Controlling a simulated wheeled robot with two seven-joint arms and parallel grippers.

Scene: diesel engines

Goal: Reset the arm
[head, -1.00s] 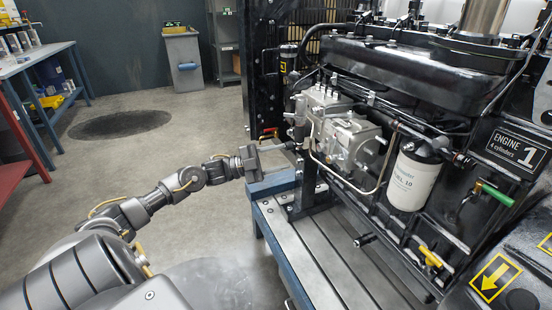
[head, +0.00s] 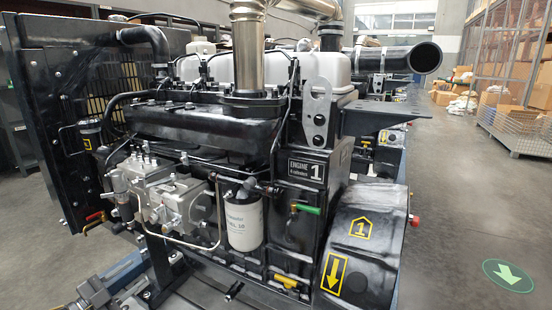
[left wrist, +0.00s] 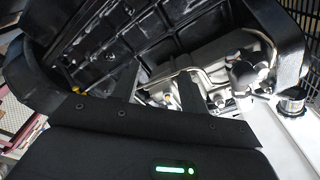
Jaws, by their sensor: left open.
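My left gripper (head: 100,288) is low at the left edge of the head view, beside the blue-grey bench corner and below the silver pump of engine 1 (head: 240,145). It is partly cut off by the frame's bottom edge. It is open, with nothing seen in it. In the left wrist view its dark housing with a green light fills the bottom, and the engine's metal parts lie beyond. My right gripper is not in view.
A white fuel filter (head: 245,222), a green-handled valve (head: 306,209) and a yellow-handled valve (head: 287,282) are on the engine's near side. More engines stand behind. Open floor (head: 460,225) lies to the right, with a mesh crate (head: 517,125) and shelving at the back.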

